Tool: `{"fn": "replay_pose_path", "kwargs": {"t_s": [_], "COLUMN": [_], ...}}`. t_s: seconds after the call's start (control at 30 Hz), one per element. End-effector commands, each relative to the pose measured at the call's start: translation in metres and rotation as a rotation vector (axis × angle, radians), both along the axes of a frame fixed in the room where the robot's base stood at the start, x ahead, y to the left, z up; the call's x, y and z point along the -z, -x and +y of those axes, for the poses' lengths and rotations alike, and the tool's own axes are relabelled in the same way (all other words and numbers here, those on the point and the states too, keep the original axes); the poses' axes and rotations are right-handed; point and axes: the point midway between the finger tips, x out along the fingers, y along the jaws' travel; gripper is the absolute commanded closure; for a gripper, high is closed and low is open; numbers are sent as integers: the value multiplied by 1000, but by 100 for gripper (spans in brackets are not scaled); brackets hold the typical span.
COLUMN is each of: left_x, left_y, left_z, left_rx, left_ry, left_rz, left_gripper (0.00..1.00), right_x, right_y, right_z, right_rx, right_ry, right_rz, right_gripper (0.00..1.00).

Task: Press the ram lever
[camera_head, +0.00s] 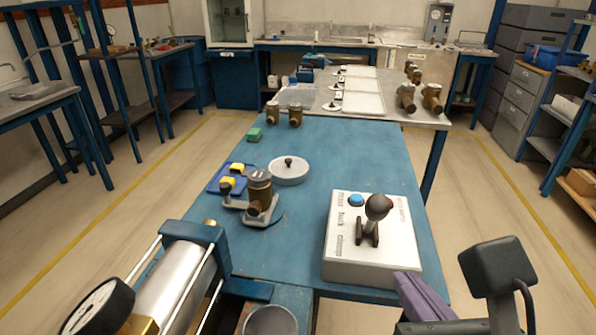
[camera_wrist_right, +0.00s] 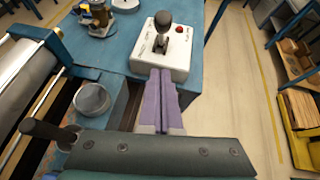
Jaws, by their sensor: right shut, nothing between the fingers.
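A white control box (camera_head: 350,263) stands at the near right edge of the blue table. An upright black lever (camera_head: 377,208) with a round knob rises from its top, beside a blue button (camera_head: 356,200). The lever also shows in the right wrist view (camera_wrist_right: 162,32), near a red button (camera_wrist_right: 180,30). My right gripper (camera_head: 405,278) has purple fingers, shut and empty. Its tips (camera_wrist_right: 160,72) are at the box's near side, short of the lever; I cannot tell whether they touch the box. My left gripper is not in view.
A silver cylinder (camera_head: 170,290) with a round gauge (camera_head: 95,308) lies at the near left. A brass meter in a clamp (camera_head: 260,192) and a round grey plate (camera_head: 289,171) sit on the table. A grey cup (camera_wrist_right: 92,97) stands left of my right gripper.

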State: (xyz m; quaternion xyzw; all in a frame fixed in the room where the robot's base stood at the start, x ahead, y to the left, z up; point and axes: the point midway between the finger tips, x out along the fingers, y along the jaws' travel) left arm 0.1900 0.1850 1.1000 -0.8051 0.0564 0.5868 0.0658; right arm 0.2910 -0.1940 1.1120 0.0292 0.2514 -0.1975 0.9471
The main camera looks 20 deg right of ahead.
Motion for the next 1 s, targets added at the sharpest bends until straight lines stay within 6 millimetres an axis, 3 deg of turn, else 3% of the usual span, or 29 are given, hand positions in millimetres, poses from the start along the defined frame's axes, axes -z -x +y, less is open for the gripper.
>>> {"fn": "replay_pose_path", "kwargs": {"t_s": [0.37,0.5,0.7,1.0], "left_x": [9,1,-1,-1], "left_y": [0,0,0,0], "left_z": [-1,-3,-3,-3], "left_rx": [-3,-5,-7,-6], "left_ry": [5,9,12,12], "left_rz": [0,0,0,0], "left_gripper": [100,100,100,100], "right_x": [39,31,28,28], "right_y": [-64,-84,-98,-99], "right_z": [-30,-37,-43,-44], "right_rx": [4,2,1,1], "right_ry": [1,-1,-2,-2], "right_rz": [-3,-3,-1,0], "right_gripper": [100,100,100,100]}}
